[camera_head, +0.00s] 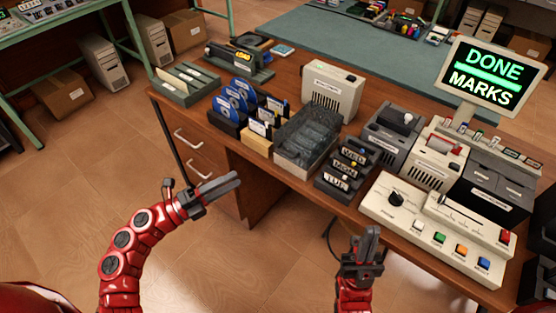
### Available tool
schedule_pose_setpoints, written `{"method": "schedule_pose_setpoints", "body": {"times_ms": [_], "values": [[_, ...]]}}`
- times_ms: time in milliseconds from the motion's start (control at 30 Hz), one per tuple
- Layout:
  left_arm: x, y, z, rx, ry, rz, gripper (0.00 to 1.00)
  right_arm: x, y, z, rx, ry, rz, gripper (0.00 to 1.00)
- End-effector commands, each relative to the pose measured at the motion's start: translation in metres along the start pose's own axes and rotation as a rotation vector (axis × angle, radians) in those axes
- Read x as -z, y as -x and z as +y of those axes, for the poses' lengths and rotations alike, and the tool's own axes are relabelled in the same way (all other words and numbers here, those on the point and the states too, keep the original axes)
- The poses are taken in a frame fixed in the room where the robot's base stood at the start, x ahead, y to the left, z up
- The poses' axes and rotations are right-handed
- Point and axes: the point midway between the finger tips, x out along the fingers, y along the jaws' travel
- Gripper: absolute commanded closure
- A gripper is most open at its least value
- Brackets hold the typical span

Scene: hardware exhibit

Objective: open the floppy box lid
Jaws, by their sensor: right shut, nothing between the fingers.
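A box with a smoky see-through lid (312,128) and a pale base (293,168) stands near the front edge of the wooden desk; I take it to be the floppy box. The lid appears to lie over the box, and its contents are too dim to make out. My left gripper (236,181) is in front of the desk, left of and lower in the picture than the box, touching nothing. Its fingers lie close together, and any gap is unclear. My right gripper (372,232) points up in front of the desk, below and right of the box. It is shut and empty.
Blue discs in a rack (233,103) and small card holders stand left of the box. A beige unit (332,88) is behind it. Black labelled blocks (344,168) stand close on its right, then a control panel (440,222) and a screen reading DONE MARKS (489,75).

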Motion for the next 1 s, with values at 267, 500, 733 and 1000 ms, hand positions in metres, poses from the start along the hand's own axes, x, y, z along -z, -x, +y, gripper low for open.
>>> {"method": "schedule_pose_setpoints", "body": {"times_ms": [267,500,733,1000], "values": [[0.001,-0.069,-0.004,0.004,0.003,0.004,0.60,0.002,-0.013,0.001,0.000,0.000,0.000,1.00],[0.002,-0.119,-0.004,0.007,0.001,0.005,0.60,0.004,-0.021,0.001,0.000,0.000,0.000,1.00],[0.001,-0.142,-0.002,0.004,0.003,0.001,0.60,0.004,-0.024,0.001,0.000,0.000,0.000,1.00],[0.001,-0.144,-0.001,0.003,0.003,0.001,0.60,0.004,-0.024,0.001,0.000,0.000,0.000,1.00]]}}
